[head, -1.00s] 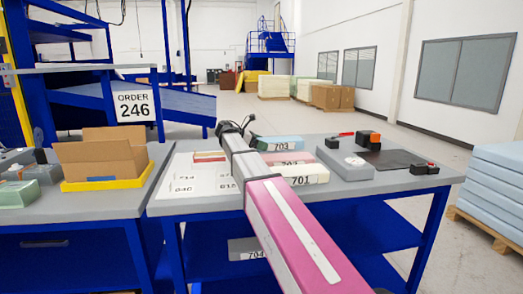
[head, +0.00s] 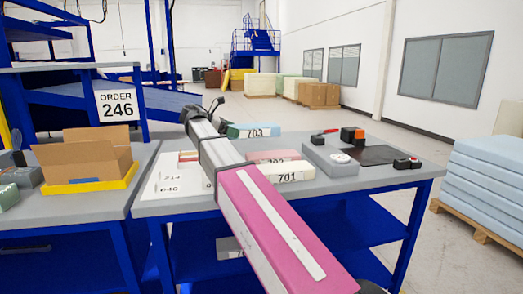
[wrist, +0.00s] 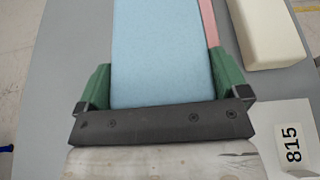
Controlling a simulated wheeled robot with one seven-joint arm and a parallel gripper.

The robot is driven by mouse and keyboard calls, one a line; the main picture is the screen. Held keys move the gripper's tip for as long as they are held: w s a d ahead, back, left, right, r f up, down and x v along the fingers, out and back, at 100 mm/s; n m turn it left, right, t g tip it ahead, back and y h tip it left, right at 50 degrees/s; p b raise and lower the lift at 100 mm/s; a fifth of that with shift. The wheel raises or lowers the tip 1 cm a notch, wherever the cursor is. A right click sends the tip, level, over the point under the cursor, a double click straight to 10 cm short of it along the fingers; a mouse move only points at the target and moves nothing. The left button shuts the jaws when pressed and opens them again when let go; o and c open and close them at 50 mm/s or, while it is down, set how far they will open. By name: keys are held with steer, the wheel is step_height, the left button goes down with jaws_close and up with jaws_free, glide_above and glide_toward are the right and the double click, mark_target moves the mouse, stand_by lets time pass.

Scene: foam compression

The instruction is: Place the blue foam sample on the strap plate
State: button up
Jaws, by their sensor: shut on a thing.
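The blue foam sample (head: 253,130), labelled 703, shows in the head view behind the pink and cream blocks. In the wrist view the blue foam (wrist: 163,50) fills the space between the green fingers of my gripper (wrist: 164,85), which touch its two sides. My gripper is shut on it.
A pink block (head: 272,156) and a cream block 701 (head: 288,172) lie near the foam. A grey device with a white disc (head: 326,158) stands right of them. Numbered white sheets (head: 165,182) lie left. A cardboard box in a yellow tray (head: 92,184) is on the left table.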

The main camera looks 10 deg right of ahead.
steer(key=shift+w+d, duration=0.55)
steer(key=shift+d, duration=0.05)
steer(key=w+d+f, duration=0.1)
steer(key=d+f, duration=0.1)
steer(key=d, duration=0.1)
steer(key=w+d+f, duration=0.2)
steer(key=d, duration=0.1)
steer(key=w+d+f, duration=0.2)
steer(key=d, duration=0.2)
steer(key=shift+w+f, duration=0.1)
steer(key=shift+f, duration=2.3)
steer(key=shift+f, duration=0.15)
steer(key=o, duration=0.5)
steer(key=shift+o, duration=0.2)
